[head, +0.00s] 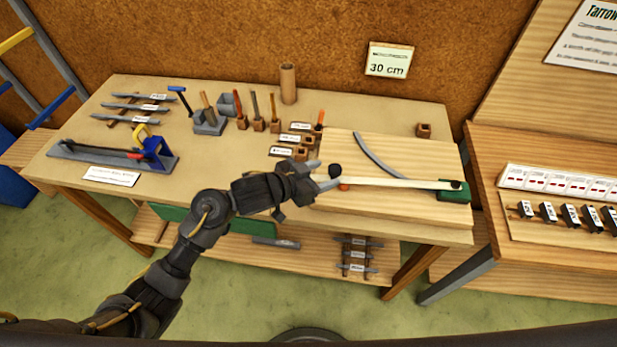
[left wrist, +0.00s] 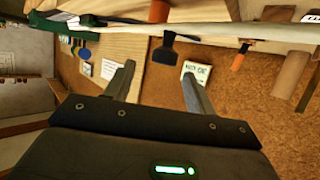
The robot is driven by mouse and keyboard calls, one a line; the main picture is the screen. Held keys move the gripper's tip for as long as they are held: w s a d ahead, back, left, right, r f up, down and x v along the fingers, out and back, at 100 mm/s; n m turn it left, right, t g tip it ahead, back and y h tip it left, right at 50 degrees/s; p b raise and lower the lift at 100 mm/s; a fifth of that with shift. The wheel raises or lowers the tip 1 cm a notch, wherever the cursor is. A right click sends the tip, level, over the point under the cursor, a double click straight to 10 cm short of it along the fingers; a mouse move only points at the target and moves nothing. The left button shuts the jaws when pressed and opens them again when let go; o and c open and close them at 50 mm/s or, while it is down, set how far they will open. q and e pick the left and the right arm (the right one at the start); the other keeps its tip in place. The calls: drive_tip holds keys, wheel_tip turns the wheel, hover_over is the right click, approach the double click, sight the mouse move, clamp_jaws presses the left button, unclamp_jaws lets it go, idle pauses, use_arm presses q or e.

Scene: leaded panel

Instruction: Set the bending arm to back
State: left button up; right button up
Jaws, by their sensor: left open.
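The bending arm (head: 400,183) is a pale bar lying across the wooden board (head: 345,145), running left from a pivot on a green block (head: 452,190). A black knob (head: 335,170) stands at its left end. My left gripper (head: 318,178) is open beside that knob, on its left. In the left wrist view the bar (left wrist: 230,30) crosses the top, and the dark knob (left wrist: 168,50) shows beyond and between the open fingers (left wrist: 158,75). I cannot tell whether a finger touches it. My right gripper is not in view.
A curved metal strip (head: 378,155) lies on the board behind the bar. Wooden blocks with upright tools (head: 258,124) stand left of the board, and a blue clamp tool (head: 152,152) sits further left. A side bench (head: 540,260) stands at right. The board is bare between bar and strip.

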use_arm(q)
drive_tip(key=v, duration=0.5)
drive_tip(key=shift+s+a, duration=0.15)
